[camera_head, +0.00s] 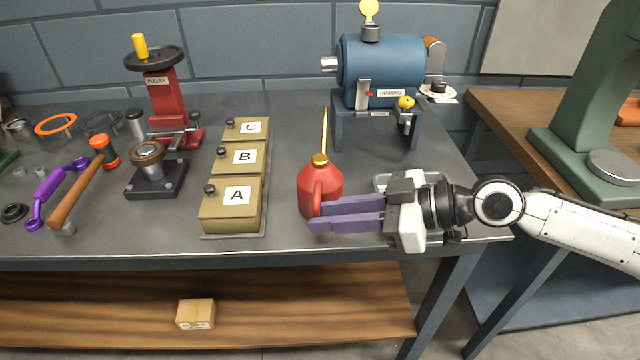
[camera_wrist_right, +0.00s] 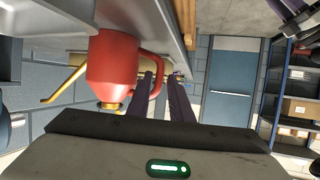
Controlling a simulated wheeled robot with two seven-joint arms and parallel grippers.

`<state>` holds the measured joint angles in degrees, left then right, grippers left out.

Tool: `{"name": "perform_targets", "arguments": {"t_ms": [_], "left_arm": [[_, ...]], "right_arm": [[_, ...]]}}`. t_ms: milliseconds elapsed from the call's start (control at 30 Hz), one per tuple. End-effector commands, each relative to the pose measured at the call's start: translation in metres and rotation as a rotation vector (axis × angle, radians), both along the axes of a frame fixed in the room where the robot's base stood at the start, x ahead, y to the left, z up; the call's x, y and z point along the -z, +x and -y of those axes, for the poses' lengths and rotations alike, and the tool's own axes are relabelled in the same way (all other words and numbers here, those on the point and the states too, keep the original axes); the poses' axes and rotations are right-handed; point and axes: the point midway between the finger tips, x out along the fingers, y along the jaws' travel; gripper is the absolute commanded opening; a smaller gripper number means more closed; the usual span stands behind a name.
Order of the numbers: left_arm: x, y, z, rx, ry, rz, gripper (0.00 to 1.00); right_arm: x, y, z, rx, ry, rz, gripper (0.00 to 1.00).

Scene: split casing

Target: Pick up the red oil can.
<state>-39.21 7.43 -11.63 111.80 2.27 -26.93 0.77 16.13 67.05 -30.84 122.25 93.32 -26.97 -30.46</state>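The red oil can (camera_head: 320,183) stands upright on the grey workbench, with a brass collar and a long thin spout pointing up. Its handle faces the near side. My right gripper (camera_head: 314,215) reaches in from the right with its purple fingers at the can's near side, by the handle. In the right wrist view the can (camera_wrist_right: 112,66) appears left of the fingers (camera_wrist_right: 163,78), which are apart. The handle appears beside and partly between the fingertips; I cannot tell whether they touch it. My left gripper is not in the head view.
Boxes A (camera_head: 232,208), B and C stand left of the can. A blue motor housing (camera_head: 380,68) on a stand is behind it. A red puller (camera_head: 165,100) and a hammer (camera_head: 78,195) are further left.

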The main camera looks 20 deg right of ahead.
Motion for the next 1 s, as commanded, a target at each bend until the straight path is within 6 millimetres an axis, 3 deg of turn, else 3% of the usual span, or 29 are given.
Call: {"name": "perform_targets", "arguments": {"t_ms": [600, 900, 1000], "left_arm": [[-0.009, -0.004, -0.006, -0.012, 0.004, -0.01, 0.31], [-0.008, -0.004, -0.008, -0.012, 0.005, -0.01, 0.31], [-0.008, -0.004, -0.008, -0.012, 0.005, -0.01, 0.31]], "right_arm": [[0.023, 0.035, -0.047, -0.001, 0.002, -0.002, 0.19], [0.027, 0.037, -0.05, -0.001, -0.003, -0.001, 0.19], [0.027, 0.037, -0.05, -0.001, -0.003, -0.001, 0.03]]}}
